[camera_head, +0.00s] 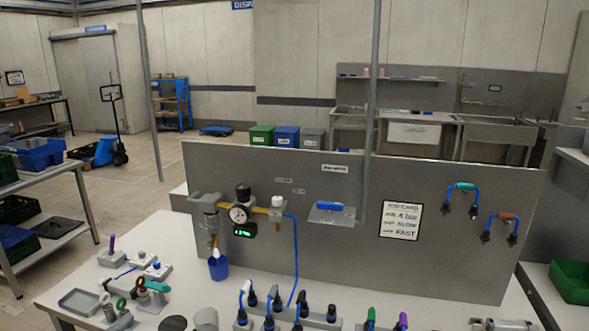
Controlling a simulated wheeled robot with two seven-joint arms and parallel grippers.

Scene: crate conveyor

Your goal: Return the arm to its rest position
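Neither of my arms nor my grippers can be made out in the head view. The task names only an arm, so no other task object can be picked out. A light worktable (75,290) stands in front of me, with a grey upright panel (340,265) along its back. A dark rounded shape (172,323) and a grey one (205,319) are cut off by the bottom edge; I cannot tell what they are.
A blue cup (218,268) hangs at left. Black-capped fittings (331,313), a small tray (80,302) and fixtures (150,296) crowd the tabletop. A green bin (570,281) stands right.

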